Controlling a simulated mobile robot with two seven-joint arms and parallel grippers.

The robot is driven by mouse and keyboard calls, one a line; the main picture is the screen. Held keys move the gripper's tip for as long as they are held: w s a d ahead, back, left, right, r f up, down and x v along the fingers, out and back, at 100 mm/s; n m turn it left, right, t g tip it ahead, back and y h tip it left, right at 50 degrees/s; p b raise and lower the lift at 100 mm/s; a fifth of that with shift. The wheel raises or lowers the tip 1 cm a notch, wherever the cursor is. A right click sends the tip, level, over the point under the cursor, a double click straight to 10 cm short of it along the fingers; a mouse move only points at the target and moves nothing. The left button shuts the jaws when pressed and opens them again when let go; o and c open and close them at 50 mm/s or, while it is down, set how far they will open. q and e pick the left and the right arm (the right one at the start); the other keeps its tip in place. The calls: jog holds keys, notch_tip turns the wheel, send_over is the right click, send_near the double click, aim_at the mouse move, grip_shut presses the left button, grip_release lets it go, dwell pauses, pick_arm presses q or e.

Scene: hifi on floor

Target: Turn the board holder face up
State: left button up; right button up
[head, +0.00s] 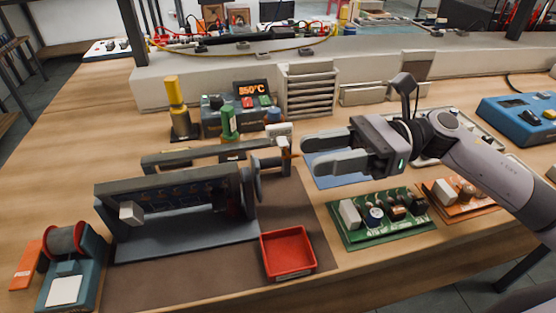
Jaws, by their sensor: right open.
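The board holder (185,237) stands on a brown mat at the left middle of the bench, a grey frame with a flat base. A dark circuit board (180,195) sits in its frame, standing steeply, with a white block (131,212) sticking out of the side facing me. At the holder's right end are a round grey disc and an upright bracket (270,162). My right gripper (304,154) comes in from the right, open and empty, its fingertips just right of the bracket. I cannot tell whether they touch it. My left gripper is not in view.
A red tray (288,252) lies at the holder's front right. A green circuit board (380,218) and an orange one lie below my right arm. A solder spool stand (70,265) is at the front left. A soldering station (237,116) and a slotted rack (308,90) stand behind.

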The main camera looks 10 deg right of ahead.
aim_at(271, 158)
jog(key=a+n+p, duration=0.1)
jog(key=a+n, duration=0.6)
jog(key=shift+a, duration=0.1)
jog(key=shift+a+f, duration=0.1)
jog(key=shift+a, duration=0.2)
